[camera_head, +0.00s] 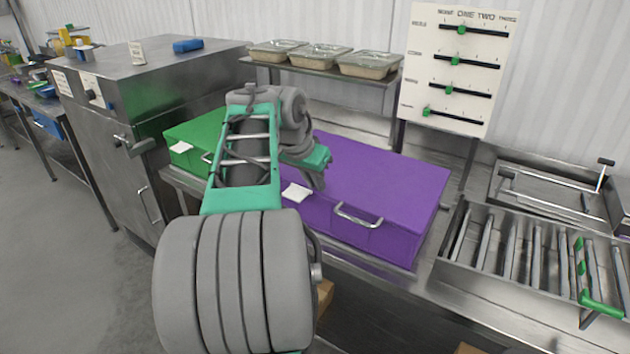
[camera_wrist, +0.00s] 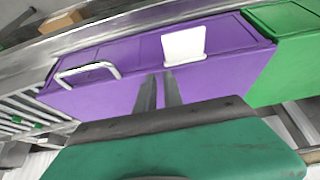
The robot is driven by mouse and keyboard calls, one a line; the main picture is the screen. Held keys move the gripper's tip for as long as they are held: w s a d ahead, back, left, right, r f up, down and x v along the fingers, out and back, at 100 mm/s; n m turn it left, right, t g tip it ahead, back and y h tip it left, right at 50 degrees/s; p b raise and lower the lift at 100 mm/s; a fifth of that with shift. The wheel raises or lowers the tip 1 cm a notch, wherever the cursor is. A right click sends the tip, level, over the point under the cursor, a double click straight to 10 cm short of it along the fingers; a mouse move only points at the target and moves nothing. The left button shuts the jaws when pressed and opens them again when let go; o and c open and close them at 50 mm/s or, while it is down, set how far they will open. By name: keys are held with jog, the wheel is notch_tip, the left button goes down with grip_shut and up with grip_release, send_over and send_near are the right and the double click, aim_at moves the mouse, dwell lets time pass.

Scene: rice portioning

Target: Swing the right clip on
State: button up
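The purple box (camera_head: 385,185) stands on the steel counter with its lid on. A metal wire clip (camera_head: 358,215) is on the right part of its front; I cannot tell whether it is hooked over the lid edge. In the wrist view the purple box (camera_wrist: 110,95) lies ahead, with the clip (camera_wrist: 90,72) at left. My gripper (camera_head: 316,185) is over the left part of the purple box and hides some of it. In the wrist view its two dark fingers (camera_wrist: 159,76) have a narrow gap with nothing between, apart from the clip.
A white tag (camera_head: 297,192) is on the purple box's front; it also shows in the wrist view (camera_wrist: 184,45). A green box (camera_head: 190,135) stands to its left. Trays (camera_head: 370,64) sit on a shelf behind. A steel rack (camera_head: 510,250) with bars is at right.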

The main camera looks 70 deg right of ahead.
jog(key=shift+s+d+f, duration=0.2)
jog(key=shift+d+f, duration=0.45)
jog(key=shift+d, duration=0.35)
